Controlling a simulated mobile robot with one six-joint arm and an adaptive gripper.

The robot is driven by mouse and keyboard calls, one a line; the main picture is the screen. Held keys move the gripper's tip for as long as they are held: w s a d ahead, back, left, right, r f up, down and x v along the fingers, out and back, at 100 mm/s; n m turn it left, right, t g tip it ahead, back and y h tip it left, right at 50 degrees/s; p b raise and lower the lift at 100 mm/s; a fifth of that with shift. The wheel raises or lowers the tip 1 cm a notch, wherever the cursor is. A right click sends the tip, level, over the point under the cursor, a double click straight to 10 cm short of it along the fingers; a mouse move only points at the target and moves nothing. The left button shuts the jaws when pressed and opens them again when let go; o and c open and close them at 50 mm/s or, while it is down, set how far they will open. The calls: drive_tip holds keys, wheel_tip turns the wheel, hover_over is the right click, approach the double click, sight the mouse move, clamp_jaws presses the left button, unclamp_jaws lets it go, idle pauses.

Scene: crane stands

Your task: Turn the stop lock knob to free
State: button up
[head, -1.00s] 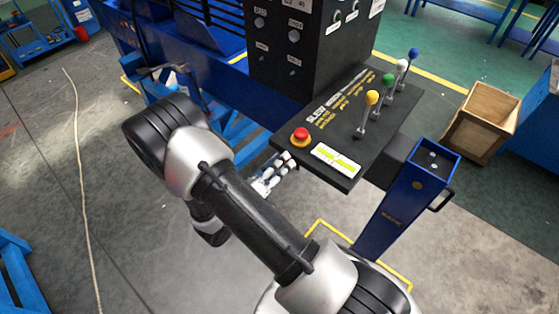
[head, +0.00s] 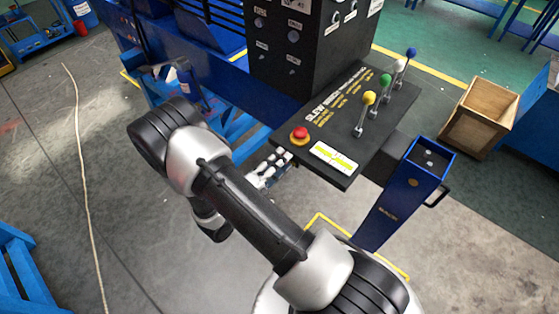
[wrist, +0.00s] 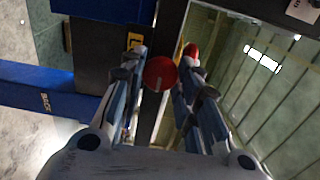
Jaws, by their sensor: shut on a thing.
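The stop lock knob is most likely the round red knob (wrist: 160,73) with a short pale line on its face, in the wrist view. My gripper (wrist: 162,62) has one finger on each side of it and is shut on it. The pale line runs from the knob's middle towards the bottom of the picture. In the head view my gripper (head: 273,168) is at the left edge of the black console (head: 318,128). The knob is hidden there. I cannot read any lock or free marking near it.
A red mushroom button (head: 299,136) with a yellow collar sits on the console top, close to my gripper. Levers with yellow (head: 369,98), green, white and blue balls stand further along. A blue post (head: 405,200) and a wooden crate (head: 480,118) are to the right.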

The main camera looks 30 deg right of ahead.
idle(0.3)
drive_tip(key=o, duration=1.1)
drive_tip(key=v, duration=1.2)
